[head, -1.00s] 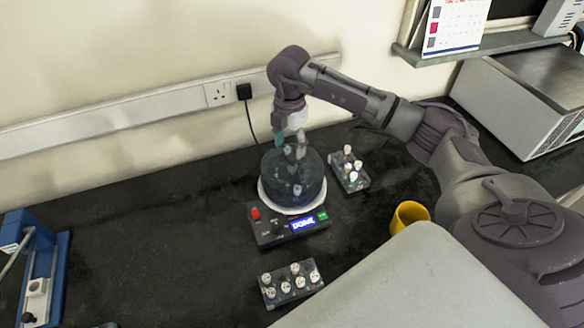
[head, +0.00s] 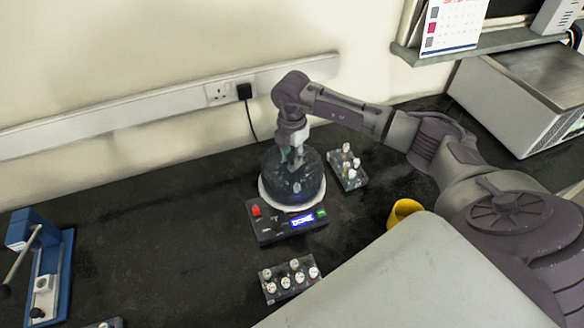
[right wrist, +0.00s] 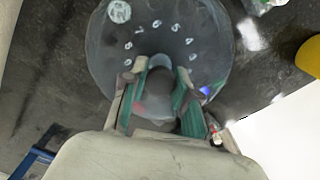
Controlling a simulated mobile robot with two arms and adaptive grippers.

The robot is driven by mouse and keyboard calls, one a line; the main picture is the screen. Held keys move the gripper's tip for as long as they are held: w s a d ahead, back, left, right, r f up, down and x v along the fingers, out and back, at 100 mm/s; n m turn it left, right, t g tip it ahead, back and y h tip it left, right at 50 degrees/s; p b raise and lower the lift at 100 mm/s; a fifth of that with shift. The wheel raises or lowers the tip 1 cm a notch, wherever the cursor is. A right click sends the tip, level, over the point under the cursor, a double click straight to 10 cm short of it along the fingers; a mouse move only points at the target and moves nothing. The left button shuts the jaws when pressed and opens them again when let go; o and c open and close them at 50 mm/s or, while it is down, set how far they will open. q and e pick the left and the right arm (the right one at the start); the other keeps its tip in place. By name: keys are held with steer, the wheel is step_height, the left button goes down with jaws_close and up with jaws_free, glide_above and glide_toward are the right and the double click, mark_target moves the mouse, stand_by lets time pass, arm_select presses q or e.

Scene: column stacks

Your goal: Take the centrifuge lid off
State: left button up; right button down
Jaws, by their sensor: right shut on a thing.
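The centrifuge (head: 272,229) stands on the black bench, with a red button, a lit blue display and a green button on its front. Its dark see-through round lid (head: 308,185) sits over the pale rim; it also shows from above in the right wrist view (right wrist: 205,40). My right gripper (head: 295,160) comes down on the lid from above. In the right wrist view its green-padded fingers (right wrist: 157,100) are shut on the lid's knob (right wrist: 157,82), one on each side. My left gripper is not in view.
A tube rack (head: 347,168) stands close behind right of the centrifuge, another rack (head: 290,280) in front. A yellow mug (head: 403,212) is at right, a blue stand (head: 45,262) at far left. The bench left of the centrifuge is clear.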

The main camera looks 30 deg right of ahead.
stand_by(0.4)
steer(key=shift+r, duration=0.4)
step_height(320, 180, up, 10)
steer(key=b, duration=0.2)
steer(key=shift+f, duration=0.15)
